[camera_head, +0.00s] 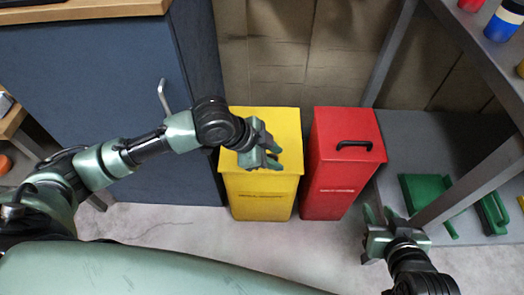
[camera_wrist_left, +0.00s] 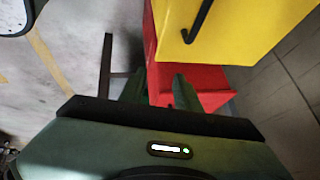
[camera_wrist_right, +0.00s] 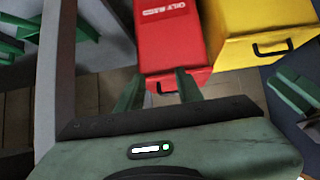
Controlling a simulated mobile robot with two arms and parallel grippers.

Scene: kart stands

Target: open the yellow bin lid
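The yellow bin (camera_head: 262,198) stands on the floor near the middle of the head view, with its lid (camera_head: 283,122) lying shut. My left gripper (camera_head: 274,157) is over the front part of the lid, open with nothing between its fingers. It hides the bin's handle in the head view. The black handle (camera_wrist_left: 198,22) shows in the left wrist view, above and to the right of the fingers, and in the right wrist view (camera_wrist_right: 272,50). My right gripper (camera_head: 377,212) is open and empty, in front of and to the right of the red bin.
A red bin (camera_head: 335,190) with a black lid handle (camera_head: 354,145) stands close to the right of the yellow bin. A blue-grey cabinet (camera_head: 100,90) is at the left. A grey shelf rack (camera_head: 420,140) with green items (camera_head: 425,190) is at the right. Floor in front is clear.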

